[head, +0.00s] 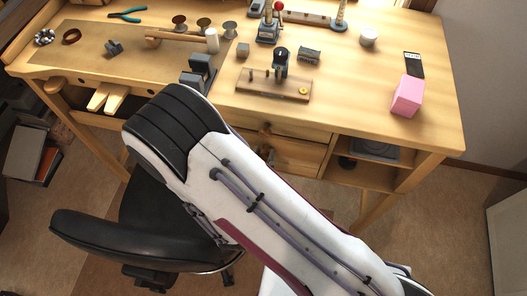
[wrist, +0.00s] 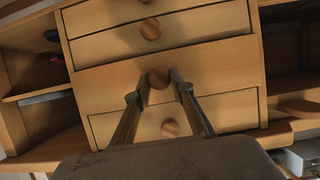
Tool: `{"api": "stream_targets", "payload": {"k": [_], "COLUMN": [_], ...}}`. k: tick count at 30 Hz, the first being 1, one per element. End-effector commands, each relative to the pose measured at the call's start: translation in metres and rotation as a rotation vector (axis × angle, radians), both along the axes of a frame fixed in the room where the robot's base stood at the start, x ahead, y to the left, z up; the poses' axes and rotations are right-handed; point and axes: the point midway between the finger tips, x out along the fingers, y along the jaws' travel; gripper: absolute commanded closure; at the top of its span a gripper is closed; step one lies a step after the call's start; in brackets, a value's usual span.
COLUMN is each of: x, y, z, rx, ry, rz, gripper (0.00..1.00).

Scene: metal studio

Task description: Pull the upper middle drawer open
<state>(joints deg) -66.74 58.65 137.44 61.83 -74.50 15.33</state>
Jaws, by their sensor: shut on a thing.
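In the wrist view, a stack of light wooden drawers with round brown knobs fills the middle. My gripper (wrist: 160,80) has its two dark fingers on either side of one drawer's knob (wrist: 158,79), shut on it. That drawer's front (wrist: 220,65) seems to stand slightly proud of its neighbours; how far is hard to tell. Other knobs show on the drawers on each side of it, one knob (wrist: 150,29) above and another (wrist: 170,128) below in the picture.
Open shelves flank the drawers, with an open shelf (head: 350,174) at right in the head view. The bench top (head: 335,85) carries tools, small blocks and a pink box (head: 407,96). A black chair (head: 150,225) stands close beside my arm.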

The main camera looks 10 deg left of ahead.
Motion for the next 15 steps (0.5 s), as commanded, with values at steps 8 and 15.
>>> {"api": "stream_targets", "payload": {"k": [8,15], "x": [-0.028,-0.050], "y": [0.002,0.002], "z": [-0.001,-0.001], "rx": [-0.001,-0.002], "ry": [0.003,0.005], "rz": [0.007,0.008], "gripper": [1.00,1.00]}}
